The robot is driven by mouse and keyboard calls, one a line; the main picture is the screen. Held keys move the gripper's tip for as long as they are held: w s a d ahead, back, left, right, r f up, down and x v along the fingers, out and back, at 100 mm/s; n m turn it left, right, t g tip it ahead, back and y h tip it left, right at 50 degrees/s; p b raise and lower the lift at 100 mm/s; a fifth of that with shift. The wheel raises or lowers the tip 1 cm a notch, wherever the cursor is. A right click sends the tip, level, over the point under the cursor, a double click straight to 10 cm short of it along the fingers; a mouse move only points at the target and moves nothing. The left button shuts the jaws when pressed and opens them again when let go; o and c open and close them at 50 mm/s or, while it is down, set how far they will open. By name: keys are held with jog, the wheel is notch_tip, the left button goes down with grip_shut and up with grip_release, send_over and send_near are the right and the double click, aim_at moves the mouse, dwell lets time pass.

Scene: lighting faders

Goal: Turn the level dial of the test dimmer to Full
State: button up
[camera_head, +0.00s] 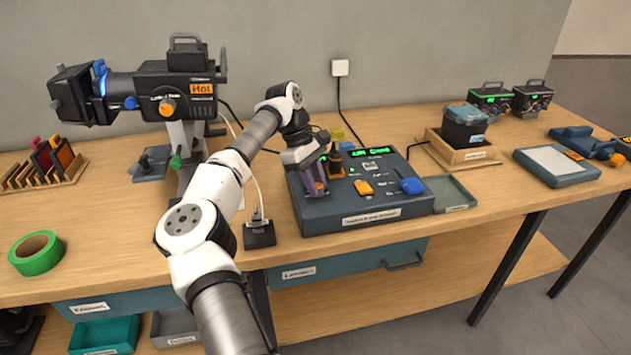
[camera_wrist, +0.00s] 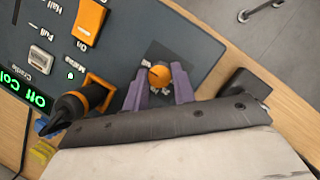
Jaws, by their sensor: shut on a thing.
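The test dimmer is a dark blue-grey console (camera_head: 350,216) on the bench, with green lit displays on its top. Its round orange dial (camera_wrist: 159,75) shows in the wrist view near the console's edge. My gripper (camera_wrist: 159,84) has its two purple fingers on either side of this dial and is shut on it. In the head view my gripper (camera_head: 315,185) is over the left part of the console and hides the dial. The dial's pointer and scale are too small and covered to read.
Beside my gripper stands a black and orange tool (camera_wrist: 82,102) on the console. A small black box with a cable (camera_head: 259,234) lies left of the console.

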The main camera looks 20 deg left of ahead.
jog(key=o, duration=1)
jog(key=shift+r, duration=0.1)
jog(key=p+v, duration=0.2)
jog(key=v, duration=1.1)
jog(key=shift+r, duration=0.3)
jog(key=shift+a, duration=0.1)
